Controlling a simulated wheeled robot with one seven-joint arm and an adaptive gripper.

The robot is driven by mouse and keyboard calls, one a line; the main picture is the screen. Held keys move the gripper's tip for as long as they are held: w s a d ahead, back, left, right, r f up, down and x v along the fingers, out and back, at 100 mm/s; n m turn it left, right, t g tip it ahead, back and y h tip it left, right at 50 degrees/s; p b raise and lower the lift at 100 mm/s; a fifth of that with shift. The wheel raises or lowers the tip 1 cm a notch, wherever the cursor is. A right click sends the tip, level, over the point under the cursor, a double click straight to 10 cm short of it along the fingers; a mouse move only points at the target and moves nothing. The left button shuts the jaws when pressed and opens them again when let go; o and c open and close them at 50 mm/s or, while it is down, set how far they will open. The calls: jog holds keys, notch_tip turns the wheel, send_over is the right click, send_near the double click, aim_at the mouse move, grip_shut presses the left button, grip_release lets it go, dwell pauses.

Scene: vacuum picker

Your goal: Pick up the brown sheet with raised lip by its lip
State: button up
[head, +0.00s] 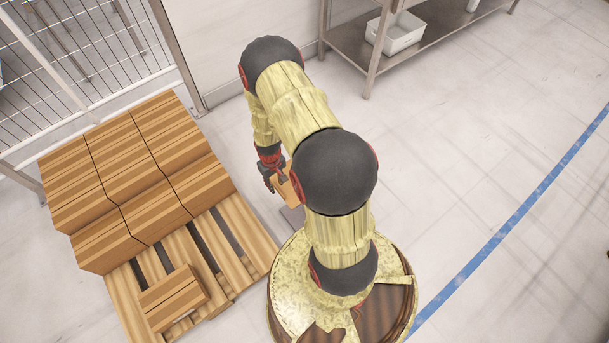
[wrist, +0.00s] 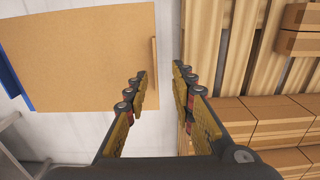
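The brown sheet (wrist: 80,60) fills the upper left of the wrist view, a flat tan panel. Its raised lip (wrist: 154,55) is a narrow strip near its right edge. In the head view a tan part of the sheet (head: 287,189) shows beside my gripper, mostly hidden by my arm. My gripper (wrist: 162,74) is open and empty, its two fingers apart. In the wrist view the lip lies in line with the gap, nearer the left finger; I cannot tell how far beyond the tips. My gripper (head: 269,178) also shows in the head view.
A wooden pallet (head: 235,233) with stacked brown boxes (head: 135,170) and a single box (head: 172,296) stands to the left. A wire fence (head: 85,50) is behind. A shelf (head: 350,42) with a white bin (head: 397,33) stands at the back. The floor to the right is clear.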

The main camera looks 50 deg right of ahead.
aim_at(278, 190)
jog(key=f+b, duration=0.1)
jog(key=f, duration=0.1)
jog(key=f+b, duration=0.1)
jog(key=f, duration=0.3)
jog(key=shift+s+d+b, duration=0.2)
jog(key=shift+d+b, duration=0.15)
jog(key=shift+b, duration=0.05)
jog(key=shift+c, duration=1.2)
jog(key=c, duration=0.4)
grip_shut()
